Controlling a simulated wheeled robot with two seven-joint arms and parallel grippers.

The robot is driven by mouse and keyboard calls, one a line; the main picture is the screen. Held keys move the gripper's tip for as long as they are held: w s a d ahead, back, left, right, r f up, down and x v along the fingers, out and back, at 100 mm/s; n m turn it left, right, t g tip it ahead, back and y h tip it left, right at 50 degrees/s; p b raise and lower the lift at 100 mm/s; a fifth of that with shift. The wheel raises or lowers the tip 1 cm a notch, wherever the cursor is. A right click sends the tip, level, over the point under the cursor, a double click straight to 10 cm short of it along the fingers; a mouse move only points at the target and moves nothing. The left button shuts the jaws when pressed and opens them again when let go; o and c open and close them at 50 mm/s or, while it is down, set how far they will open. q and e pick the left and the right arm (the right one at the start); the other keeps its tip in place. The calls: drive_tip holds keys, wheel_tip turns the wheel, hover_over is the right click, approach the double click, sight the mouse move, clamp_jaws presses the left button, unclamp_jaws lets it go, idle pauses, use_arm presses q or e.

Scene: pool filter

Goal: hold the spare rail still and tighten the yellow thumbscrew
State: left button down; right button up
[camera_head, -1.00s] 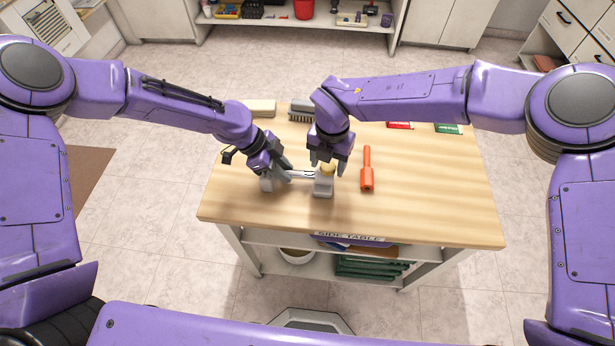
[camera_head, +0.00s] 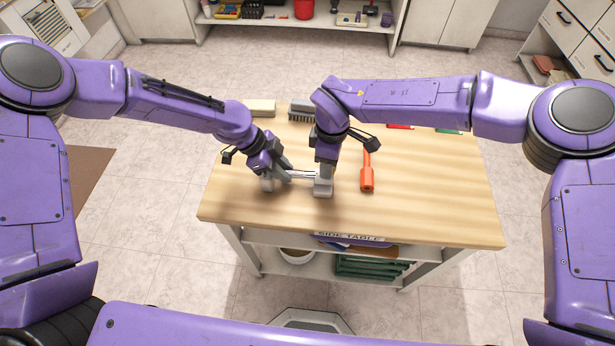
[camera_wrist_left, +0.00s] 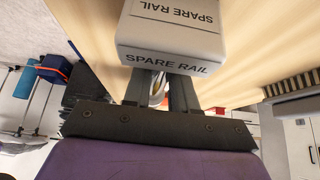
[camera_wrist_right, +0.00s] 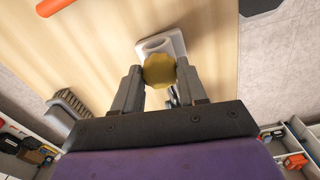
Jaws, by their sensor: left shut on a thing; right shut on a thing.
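The spare rail is a silver bar (camera_head: 302,175) between two grey end blocks on the wooden table. Its labelled left block (camera_wrist_left: 170,45) fills the top of the left wrist view. My left gripper (camera_head: 284,170) is shut on the spare rail, close to that block. The yellow thumbscrew (camera_wrist_right: 159,71) sits on the right end block (camera_head: 323,189). My right gripper (camera_wrist_right: 158,82) points down at it, with one finger on each side, shut on the thumbscrew. In the head view my right gripper (camera_head: 325,172) hides the thumbscrew.
An orange-handled tool (camera_head: 367,172) lies just right of my right gripper. A brush (camera_head: 301,111) and a pale block (camera_head: 262,108) lie at the table's back edge. Red (camera_head: 400,126) and green items lie at the back right. The table's front and right are clear.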

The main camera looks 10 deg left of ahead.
use_arm(q)
drive_tip(key=shift+s, duration=0.1)
use_arm(e)
drive_tip(key=shift+m, duration=1.1)
use_arm(q)
drive_tip(key=shift+f, duration=0.1)
use_arm(e)
drive_tip(key=o, duration=1)
drive_tip(key=shift+r, duration=3)
wheel_tip(320, 180, up, 12)
drive_tip(key=shift+r, duration=0.1)
